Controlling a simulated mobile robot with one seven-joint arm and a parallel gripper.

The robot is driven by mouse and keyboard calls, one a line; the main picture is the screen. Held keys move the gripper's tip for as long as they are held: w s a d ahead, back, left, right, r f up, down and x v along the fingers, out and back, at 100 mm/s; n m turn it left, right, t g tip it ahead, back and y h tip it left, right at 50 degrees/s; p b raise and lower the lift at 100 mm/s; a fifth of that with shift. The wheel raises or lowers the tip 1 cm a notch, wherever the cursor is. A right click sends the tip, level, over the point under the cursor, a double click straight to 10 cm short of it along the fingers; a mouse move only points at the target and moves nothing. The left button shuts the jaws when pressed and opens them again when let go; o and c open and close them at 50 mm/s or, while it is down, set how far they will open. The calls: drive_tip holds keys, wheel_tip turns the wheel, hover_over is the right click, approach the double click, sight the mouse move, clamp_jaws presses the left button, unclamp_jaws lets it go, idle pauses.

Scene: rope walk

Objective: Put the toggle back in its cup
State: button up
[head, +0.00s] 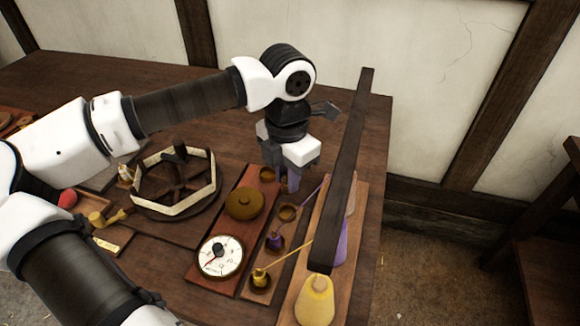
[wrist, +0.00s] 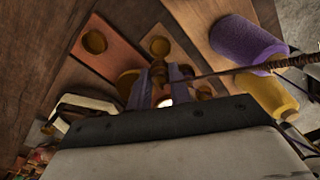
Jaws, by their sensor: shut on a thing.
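My gripper (head: 289,183) is over the far end of the boards in the head view. In the wrist view its two purple-grey fingers (wrist: 160,88) are shut on a small brown toggle (wrist: 159,72), with a brown cord (wrist: 225,71) running off to the right. The toggle is hidden in the head view. An empty brass cup (wrist: 160,46) lies just beyond the toggle in the wrist view. In the head view an empty-looking cup (head: 288,213) is just below the gripper. Nearer cups hold a purple toggle (head: 274,241) and a yellow toggle (head: 259,277).
A dark beam (head: 346,165) stands close right of the gripper, above the yellow spool (head: 315,301) and purple spool (head: 341,243). A brass lid (head: 243,204) and white dial (head: 220,256) are on the red board. A hexagonal reel (head: 173,182) stands left.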

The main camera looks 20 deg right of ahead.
sight(288, 194)
wheel_tip(288, 194, down, 4)
drive_tip(key=shift+f+b, duration=0.15)
drive_tip(key=shift+b, duration=1)
drive_tip(key=shift+f+b, duration=0.55)
drive_tip(key=shift+b, duration=0.05)
drive_tip(key=shift+f+b, duration=0.2)
drive_tip(key=shift+b, duration=0.65)
drive_tip(key=shift+f+b, duration=0.8)
drive_tip(key=shift+b, duration=0.05)
drive_tip(key=shift+f+b, duration=0.15)
drive_tip(key=shift+b, duration=0.25)
drive_tip(key=o, duration=1.3)
drive_tip(key=shift+r+p, duration=2.35)
drive_tip(key=shift+r, duration=1.7)
